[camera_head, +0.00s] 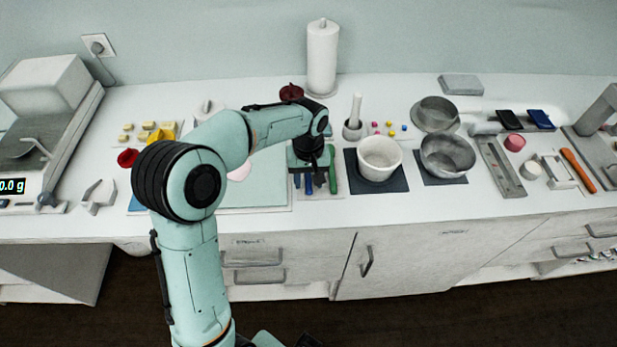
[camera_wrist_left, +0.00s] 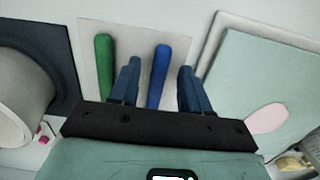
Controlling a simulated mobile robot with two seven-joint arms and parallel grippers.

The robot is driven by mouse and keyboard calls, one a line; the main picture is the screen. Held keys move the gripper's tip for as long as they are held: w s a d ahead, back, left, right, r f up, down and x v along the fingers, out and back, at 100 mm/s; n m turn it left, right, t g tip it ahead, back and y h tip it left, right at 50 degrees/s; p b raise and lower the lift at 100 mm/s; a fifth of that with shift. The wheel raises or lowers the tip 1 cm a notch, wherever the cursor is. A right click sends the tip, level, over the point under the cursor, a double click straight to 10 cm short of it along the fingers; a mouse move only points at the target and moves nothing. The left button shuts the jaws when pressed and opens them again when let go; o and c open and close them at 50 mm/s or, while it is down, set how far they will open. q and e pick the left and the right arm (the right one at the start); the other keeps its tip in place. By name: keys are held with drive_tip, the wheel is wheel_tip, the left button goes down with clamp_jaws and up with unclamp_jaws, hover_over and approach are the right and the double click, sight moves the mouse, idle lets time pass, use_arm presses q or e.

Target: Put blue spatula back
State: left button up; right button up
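The blue spatula (camera_head: 309,185) lies on a pale tray (camera_head: 322,195) near the counter's front edge; its blue handle also shows in the left wrist view (camera_wrist_left: 158,78). A green-handled tool (camera_head: 332,181) lies beside it, also in the left wrist view (camera_wrist_left: 104,70). My left gripper (camera_head: 309,178) is over the tray. In the left wrist view its two dark blue fingers (camera_wrist_left: 159,82) are apart, with the blue handle between them and a visible gap on each side. The far part of the spatula is hidden under the gripper in the head view. My right gripper is not in view.
A white bowl (camera_head: 380,158) on a dark mat (camera_head: 402,184) stands just right of the tray. A pale green board (camera_head: 262,196) lies just left. Behind are a mortar with pestle (camera_head: 353,127) and a paper towel roll (camera_head: 322,60). Metal bowls (camera_head: 447,155) stand further right.

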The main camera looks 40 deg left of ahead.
use_arm(q)
wheel_tip(320, 180, up, 13)
drive_tip(key=p, duration=0.2)
drive_tip(key=shift+r, duration=0.2)
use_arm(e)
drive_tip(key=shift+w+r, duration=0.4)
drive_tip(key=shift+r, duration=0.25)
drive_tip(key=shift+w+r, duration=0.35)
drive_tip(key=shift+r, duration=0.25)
use_arm(q)
drive_tip(key=shift+w+a, duration=0.1)
